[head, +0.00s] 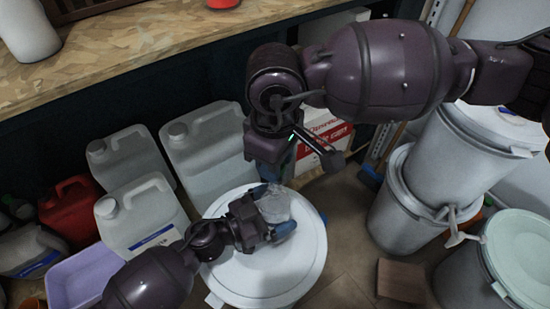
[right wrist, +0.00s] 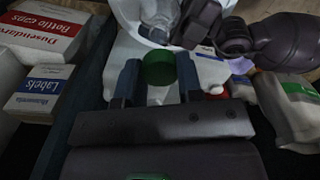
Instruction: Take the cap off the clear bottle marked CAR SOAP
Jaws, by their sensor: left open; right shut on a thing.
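The clear bottle (head: 275,207) is on the white lid of a drum (head: 265,275), between the blue fingers of my left gripper (head: 273,209), which is open around it. It also shows at the top of the right wrist view (right wrist: 160,15); no marking on it is readable. My right gripper (right wrist: 159,82) is shut on a green cap (right wrist: 159,68), which appears apart from the bottle. In the head view my right gripper is above and behind the bottle, its fingers partly hidden by its own wrist, and the cap does not show.
White jugs (head: 213,150), a red can (head: 68,210) and a lilac bin (head: 85,275) crowd the left. Stacked grey drums (head: 420,200) stand at the right. A wooden worktop (head: 130,50) runs along the back. Boxes of bottle caps (right wrist: 45,35) and labels (right wrist: 38,92) show in the right wrist view.

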